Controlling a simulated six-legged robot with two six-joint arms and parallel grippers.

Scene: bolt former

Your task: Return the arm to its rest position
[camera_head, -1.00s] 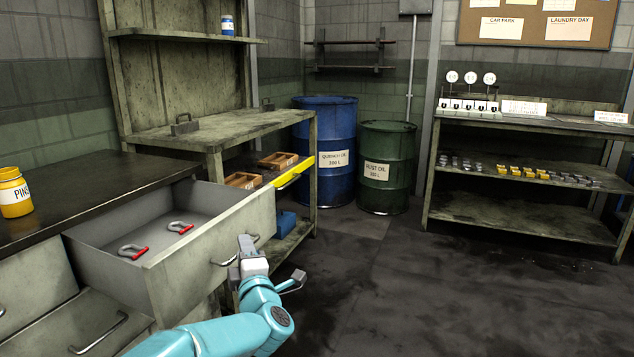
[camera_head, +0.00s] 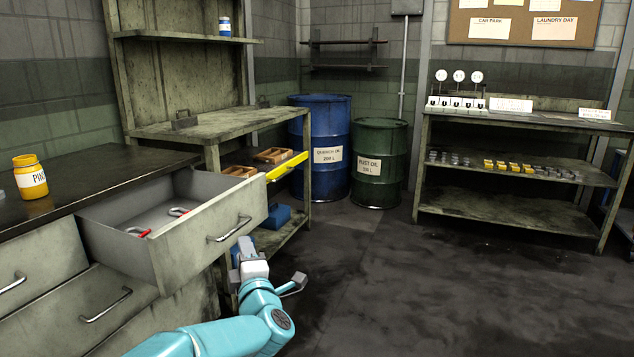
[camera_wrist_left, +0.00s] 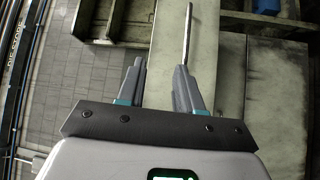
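My left arm comes in from the bottom left of the head view, and its gripper (camera_head: 245,247) is just below and right of the open drawer's handle (camera_head: 230,230). In the left wrist view the two fingers of the left gripper (camera_wrist_left: 160,75) stand apart, with nothing seen held between them. A thin bar (camera_wrist_left: 188,32) shows beyond the right finger. The open drawer (camera_head: 205,235) holds red-pinned shackles (camera_head: 137,232), partly hidden by its front wall. My right gripper is out of view.
A bench (camera_head: 95,182) with a yellow pot (camera_head: 30,177) is at left. Behind the drawer stands a shelf unit (camera_head: 210,128) with a yellow-edged tray (camera_head: 287,168). Blue (camera_head: 321,120) and green (camera_head: 379,140) drums stand behind. Floor (camera_head: 420,290) at right is clear.

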